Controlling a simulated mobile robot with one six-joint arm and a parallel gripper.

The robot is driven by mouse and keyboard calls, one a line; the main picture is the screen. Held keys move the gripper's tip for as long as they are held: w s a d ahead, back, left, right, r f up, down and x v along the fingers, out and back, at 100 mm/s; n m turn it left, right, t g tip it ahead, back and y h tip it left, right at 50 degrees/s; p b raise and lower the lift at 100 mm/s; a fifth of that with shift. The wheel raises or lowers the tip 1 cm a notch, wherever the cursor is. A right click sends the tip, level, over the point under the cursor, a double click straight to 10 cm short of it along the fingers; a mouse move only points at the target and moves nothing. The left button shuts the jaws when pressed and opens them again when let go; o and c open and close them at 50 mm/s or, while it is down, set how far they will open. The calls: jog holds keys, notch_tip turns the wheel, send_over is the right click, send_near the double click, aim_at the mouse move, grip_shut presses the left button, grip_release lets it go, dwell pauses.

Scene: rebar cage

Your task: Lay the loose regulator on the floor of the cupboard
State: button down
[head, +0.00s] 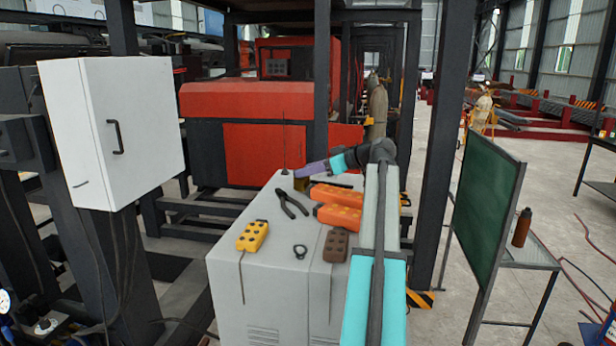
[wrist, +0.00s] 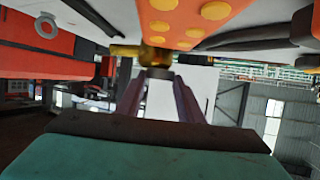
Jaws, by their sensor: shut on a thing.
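My gripper (head: 301,174) has its purple fingers over the far side of the grey cabinet top. In the wrist view the fingers (wrist: 157,78) close on a small brass fitting (wrist: 152,55), which I take to be the regulator. In the head view a dull yellow part (head: 302,184) shows at the fingertips; whether it touches the top is unclear. The white cupboard (head: 128,135) stands at the left with a black handle (head: 115,137) on its front. Its door looks shut, so its floor is hidden.
The grey cabinet (head: 262,290) bears a yellow pendant (head: 252,236), pliers (head: 291,203), orange pendants (head: 338,217), a brown pendant (head: 336,245) and a ring-shaped piece (head: 300,251). A dark post (head: 322,80) rises behind. A green board (head: 487,210) stands at the right.

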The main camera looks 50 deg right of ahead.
jog(key=shift+r+b, duration=0.55)
jog(key=shift+r, duration=0.65)
jog(key=s+a+r+b, duration=0.1)
jog(key=s+a+b, duration=0.2)
jog(key=a, duration=1.2)
jog(key=shift+s+a+r+b, duration=0.2)
jog(key=shift+a+r+b, duration=0.15)
jog(key=shift+b, duration=0.45)
jog(key=shift+r, duration=0.1)
